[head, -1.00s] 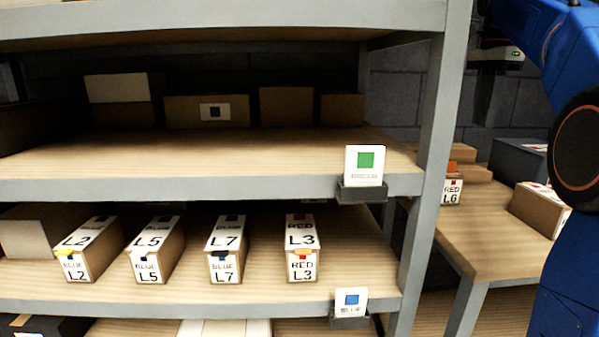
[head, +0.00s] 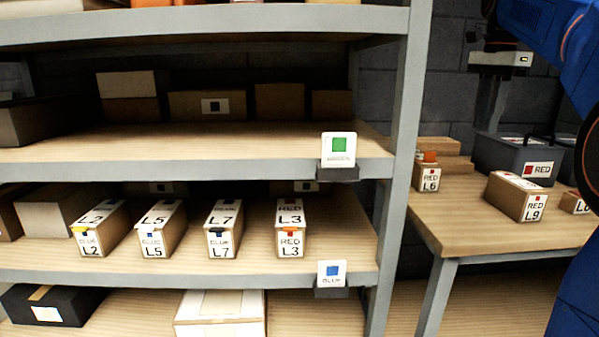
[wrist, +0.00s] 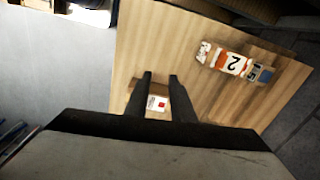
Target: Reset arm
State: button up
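My gripper (wrist: 160,77) shows in the wrist view, its two dark fingers spread apart over a wooden table with nothing held between them. A small brown box with a white and red label (wrist: 157,103) lies below, seen in the gap between the fingers; it looks lower than the fingertips.
The shelf's lower level (head: 330,240) holds boxes L2 (head: 98,232), L5 (head: 160,230), L7 (head: 223,230) and L3 (head: 290,230). The right table (head: 450,215) holds red boxes L6 (head: 427,177) and L9 (head: 516,195), and a dark RED bin (head: 500,154).

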jog(key=s+a+f+n+t, duration=0.1)
jog(key=s+a+f+n, duration=0.3)
jog(key=s+f, duration=0.5)
jog(key=s+a+f+n+t, duration=0.2)
jog(key=s+a+f+n, duration=0.3)
jog(key=s+f, duration=0.5)
jog(key=s+a+f+n+t, duration=0.1)
jog(key=s+a+f+n, duration=0.4)
jog(key=f, duration=1.2)
jog(key=s+n, duration=0.2)
jog(key=s, duration=0.2)
jog(key=shift+s+f, duration=0.3)
